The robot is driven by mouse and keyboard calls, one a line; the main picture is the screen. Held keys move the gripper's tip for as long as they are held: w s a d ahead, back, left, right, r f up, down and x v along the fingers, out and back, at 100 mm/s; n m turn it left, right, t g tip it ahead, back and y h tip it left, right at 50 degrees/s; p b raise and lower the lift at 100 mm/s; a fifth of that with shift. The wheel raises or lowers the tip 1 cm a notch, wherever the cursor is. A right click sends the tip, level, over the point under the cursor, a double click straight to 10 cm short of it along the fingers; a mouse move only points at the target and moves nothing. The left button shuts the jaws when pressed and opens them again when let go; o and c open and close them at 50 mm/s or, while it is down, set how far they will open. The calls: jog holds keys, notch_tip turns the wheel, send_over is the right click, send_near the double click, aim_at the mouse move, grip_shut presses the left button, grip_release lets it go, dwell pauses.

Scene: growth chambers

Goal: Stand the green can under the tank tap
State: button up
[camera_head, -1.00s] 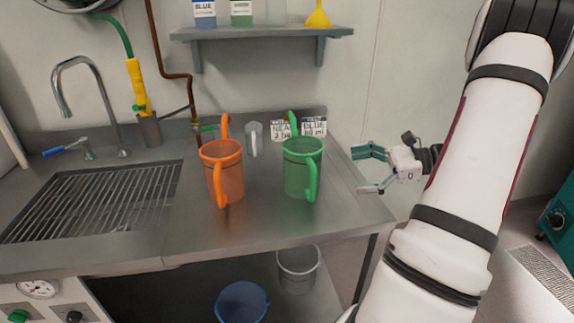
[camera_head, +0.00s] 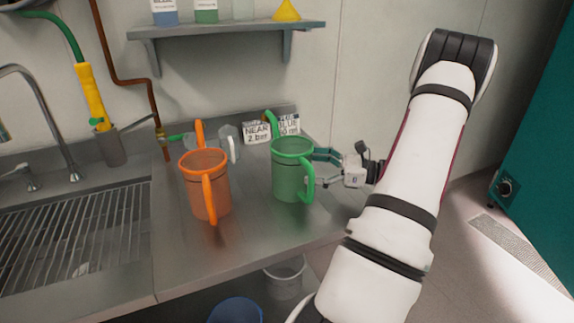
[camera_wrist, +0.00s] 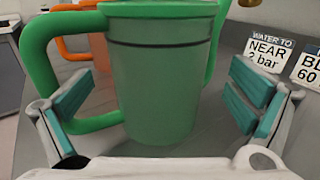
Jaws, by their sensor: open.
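The green can (camera_head: 291,178) stands upright on the steel bench, right of the orange can. One handle faces the front right and another rises behind. My gripper (camera_head: 324,167) is open at the can's right side. In the wrist view the green can (camera_wrist: 160,85) stands between my open fingers (camera_wrist: 160,108), its big handle beside the left finger. There is a gap to the right finger; contact at the handle is unclear. A small tap with a green lever (camera_head: 176,137) is on the copper pipe; I cannot tell whether it is the tank tap.
The orange can (camera_head: 208,187) stands close left of the green one. Behind are label cards (camera_head: 256,132) and a pale grey object (camera_head: 229,142). The sink grate (camera_head: 70,235) is at left with a tall faucet (camera_head: 50,115). The bench front is clear. A shelf (camera_head: 230,30) hangs above.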

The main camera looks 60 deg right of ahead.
aim_at(288, 161)
jog(key=shift+r+x, duration=0.15)
jog(key=shift+x, duration=1.45)
jog(key=shift+r+x, duration=0.2)
jog(key=shift+x, duration=1.45)
jog(key=shift+s+a, duration=0.1)
jog(key=c, duration=1.2)
jog(key=shift+c, duration=0.2)
